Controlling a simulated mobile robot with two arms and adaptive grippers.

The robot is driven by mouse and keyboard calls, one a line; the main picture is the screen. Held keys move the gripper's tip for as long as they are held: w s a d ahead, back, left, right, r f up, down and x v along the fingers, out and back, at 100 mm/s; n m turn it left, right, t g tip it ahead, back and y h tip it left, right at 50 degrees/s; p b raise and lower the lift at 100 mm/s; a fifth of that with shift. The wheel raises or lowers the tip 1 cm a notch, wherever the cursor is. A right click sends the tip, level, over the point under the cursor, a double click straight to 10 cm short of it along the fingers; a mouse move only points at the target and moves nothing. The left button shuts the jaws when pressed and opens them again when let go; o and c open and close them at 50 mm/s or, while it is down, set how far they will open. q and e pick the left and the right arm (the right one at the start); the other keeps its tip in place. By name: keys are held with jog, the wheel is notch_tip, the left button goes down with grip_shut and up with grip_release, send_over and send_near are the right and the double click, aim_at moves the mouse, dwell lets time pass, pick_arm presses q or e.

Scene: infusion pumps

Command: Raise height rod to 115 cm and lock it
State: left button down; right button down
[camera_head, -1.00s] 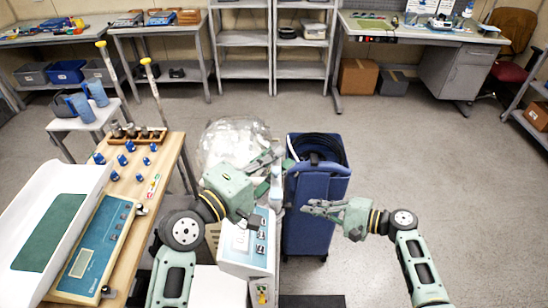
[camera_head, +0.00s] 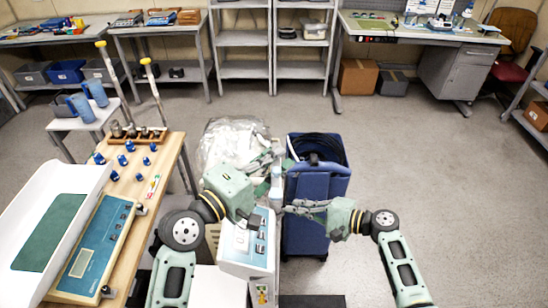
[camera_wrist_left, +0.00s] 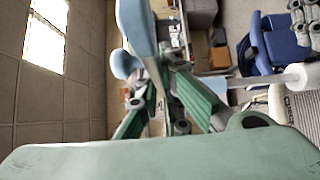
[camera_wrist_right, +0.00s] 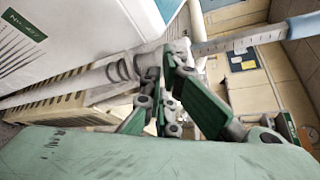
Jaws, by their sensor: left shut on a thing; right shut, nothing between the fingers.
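The height rod (camera_head: 275,185) stands upright between my grippers in the head view, pale and partly hidden. In the right wrist view its graduated part (camera_wrist_right: 245,40) shows, with a pale collar (camera_wrist_right: 122,68) below and a light-blue part (camera_wrist_right: 303,25) at the far end. My left gripper (camera_head: 270,157) is shut on the light-blue upper part of the rod (camera_wrist_left: 145,40); the exact contact is hard to make out. My right gripper (camera_head: 288,207) is lower, shut and empty, close beside the rod near the collar. Whether it touches is unclear. The scale's numbers are unreadable.
A white device (camera_head: 246,240) stands just left of the rod. A dark-blue bin (camera_head: 318,210) is right behind my right gripper. A clear plastic bag (camera_head: 230,140) lies behind my left gripper. A wooden table (camera_head: 165,190) is at left. Floor is open at right.

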jog(key=shift+w+d+f, duration=0.1)
jog(key=shift+w+f, duration=0.1)
jog(key=shift+f, duration=0.1)
dwell(0.5)
jog(key=shift+s+f, duration=0.15)
jog(key=shift+f, duration=0.1)
jog(key=shift+s+f, duration=0.25)
jog(key=shift+f, duration=0.3)
jog(key=shift+s, duration=0.2)
dwell(0.4)
jog(key=d, duration=0.6)
jog(key=shift+s+r, duration=0.1)
jog(key=shift+s, duration=0.15)
